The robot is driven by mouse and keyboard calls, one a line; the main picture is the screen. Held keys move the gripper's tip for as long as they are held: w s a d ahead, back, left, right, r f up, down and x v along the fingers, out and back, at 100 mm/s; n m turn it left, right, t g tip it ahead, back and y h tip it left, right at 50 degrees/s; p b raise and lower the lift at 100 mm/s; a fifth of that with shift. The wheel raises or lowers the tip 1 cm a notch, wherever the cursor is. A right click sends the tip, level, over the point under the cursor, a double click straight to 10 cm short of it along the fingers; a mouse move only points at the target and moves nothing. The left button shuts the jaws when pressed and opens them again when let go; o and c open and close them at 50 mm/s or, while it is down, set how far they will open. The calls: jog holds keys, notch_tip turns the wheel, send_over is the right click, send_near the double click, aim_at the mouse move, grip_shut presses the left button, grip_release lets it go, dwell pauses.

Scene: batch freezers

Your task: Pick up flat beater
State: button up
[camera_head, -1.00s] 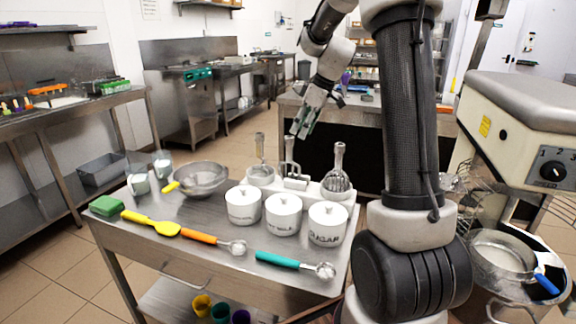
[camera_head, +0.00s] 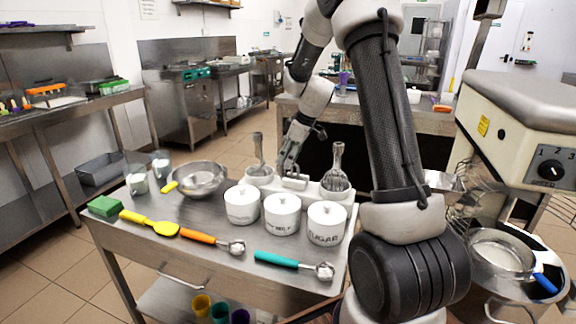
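Three mixer tools stand in a white holder (camera_head: 306,188) behind the canisters on the steel cart. The middle one, apparently the flat beater, is now mostly hidden behind my gripper. A balloon whisk (camera_head: 336,174) stands in the right place of the holder. Another tool (camera_head: 258,150) with an upright shaft stands in the left place; its lower end is partly hidden. My gripper (camera_head: 287,165) points down at the middle tool, around or right beside its upper part. I cannot tell whether its fingers touch the tool or have shut on it.
Three white lidded canisters, among them the sugar canister (camera_head: 326,222), stand before the holder. A steel bowl (camera_head: 201,179) is to the left. A yellow spatula (camera_head: 150,222), orange scoop (camera_head: 205,240) and teal scoop (camera_head: 290,262) lie in front. A mixer (camera_head: 520,120) stands right.

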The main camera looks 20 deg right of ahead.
grip_shut()
dwell(0.3)
